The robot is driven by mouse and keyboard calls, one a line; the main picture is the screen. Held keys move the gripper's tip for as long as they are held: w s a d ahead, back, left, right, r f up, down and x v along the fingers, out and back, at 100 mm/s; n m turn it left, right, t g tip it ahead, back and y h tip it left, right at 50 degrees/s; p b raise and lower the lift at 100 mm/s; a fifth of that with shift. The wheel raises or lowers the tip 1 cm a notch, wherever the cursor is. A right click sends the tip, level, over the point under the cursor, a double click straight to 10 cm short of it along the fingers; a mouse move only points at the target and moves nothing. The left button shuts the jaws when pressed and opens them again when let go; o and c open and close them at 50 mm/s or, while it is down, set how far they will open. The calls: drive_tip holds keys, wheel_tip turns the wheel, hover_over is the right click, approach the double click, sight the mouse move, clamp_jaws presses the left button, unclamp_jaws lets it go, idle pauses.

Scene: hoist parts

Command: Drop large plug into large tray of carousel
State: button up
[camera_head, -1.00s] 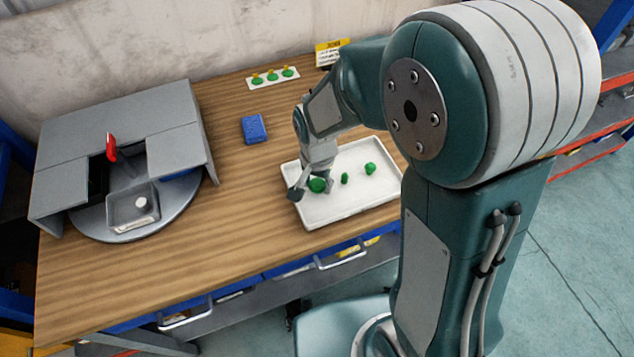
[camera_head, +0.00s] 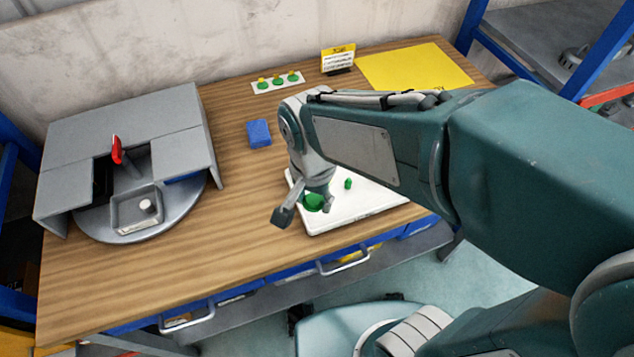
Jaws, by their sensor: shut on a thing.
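My gripper (camera_head: 305,209) is at the left end of the white tray (camera_head: 352,212), shut on the large green plug (camera_head: 314,203), which shows between its fingers. I cannot tell whether the plug touches the tray or is a little above it. A small green plug (camera_head: 348,183) stands on the tray to the right. The carousel (camera_head: 95,222) is a round grey disc at the left, partly under a grey cover. Its exposed grey tray (camera_head: 124,222) holds a small white piece (camera_head: 146,205).
A red handle (camera_head: 117,149) rises from the carousel. The grey cover (camera_head: 120,115) stands around its back. A blue block (camera_head: 258,133), a white strip with green and yellow pieces (camera_head: 278,82), a yellow sign (camera_head: 339,58) and a yellow sheet (camera_head: 415,66) are on the table. Wood between carousel and tray is clear.

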drive_tip(key=shift+s+a+r, duration=0.2)
drive_tip(key=shift+s+r, duration=0.15)
drive_tip(key=shift+s, duration=0.4)
drive_tip(key=shift+s+a+r, duration=0.15)
drive_tip(key=shift+s+r, duration=0.15)
drive_tip(key=shift+s, duration=0.5)
drive_tip(key=shift+s+a+r, duration=0.2)
drive_tip(key=shift+s+r, duration=0.15)
drive_tip(key=shift+s, duration=0.4)
